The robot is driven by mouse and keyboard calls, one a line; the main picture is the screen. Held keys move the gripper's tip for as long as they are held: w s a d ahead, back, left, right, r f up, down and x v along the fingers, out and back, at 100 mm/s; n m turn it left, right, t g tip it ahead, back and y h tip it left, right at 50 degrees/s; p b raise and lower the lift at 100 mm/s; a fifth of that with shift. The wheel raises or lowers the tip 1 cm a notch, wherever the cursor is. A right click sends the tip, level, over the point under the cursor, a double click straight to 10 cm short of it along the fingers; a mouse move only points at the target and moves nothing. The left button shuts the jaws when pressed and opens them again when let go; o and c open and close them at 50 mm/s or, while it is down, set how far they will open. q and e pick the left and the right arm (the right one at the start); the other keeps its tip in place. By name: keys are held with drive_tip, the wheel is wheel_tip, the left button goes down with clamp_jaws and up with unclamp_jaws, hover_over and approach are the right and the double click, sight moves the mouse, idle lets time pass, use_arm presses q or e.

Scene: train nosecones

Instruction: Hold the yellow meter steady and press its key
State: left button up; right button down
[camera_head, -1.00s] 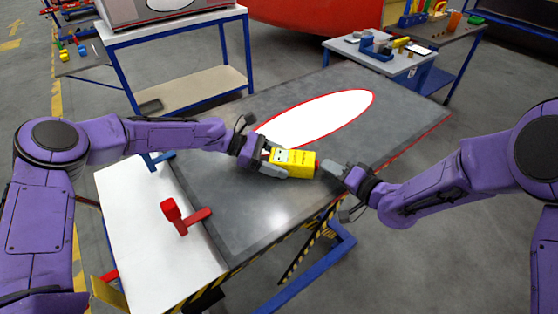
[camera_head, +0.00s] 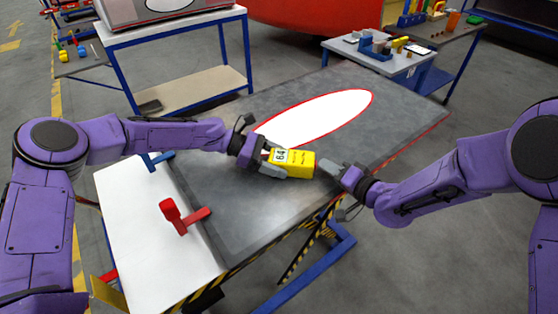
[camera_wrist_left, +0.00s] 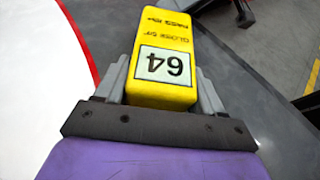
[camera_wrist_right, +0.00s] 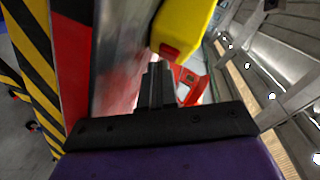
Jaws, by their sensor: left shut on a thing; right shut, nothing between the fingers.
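The yellow meter (camera_head: 300,164) is held above the grey table, its white display reading 64. In the left wrist view the meter (camera_wrist_left: 168,30) lies between my left fingers, with the 64 upside down. My left gripper (camera_head: 274,162) is shut on its display end. My right gripper (camera_head: 328,168) is shut and empty, its fingertips close to the meter's other end. In the right wrist view a red key (camera_wrist_right: 170,50) shows on that end, just beyond the shut fingertips (camera_wrist_right: 156,72). I cannot tell whether they touch it.
The grey table (camera_head: 245,205) carries a red-rimmed white oval (camera_head: 320,118) behind the meter. A red clamp-like part (camera_head: 182,218) stands at the left edge beside a white panel (camera_head: 150,250). A smaller table (camera_head: 345,47) with tools stands at the back right.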

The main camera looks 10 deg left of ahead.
use_arm(q)
drive_tip(key=shift+s+f, duration=0.1)
drive_tip(key=shift+f, duration=0.05)
drive_tip(key=shift+a, duration=0.1)
use_arm(e)
drive_tip(key=shift+d, duration=0.35)
drive_tip(key=shift+d, duration=0.4)
drive_tip(key=shift+w+d, duration=0.1)
drive_tip(key=shift+d, duration=2.6)
use_arm(q)
drive_tip(key=o, duration=1.4)
drive_tip(key=shift+w, duration=0.25)
use_arm(e)
drive_tip(key=shift+w+a, duration=0.1)
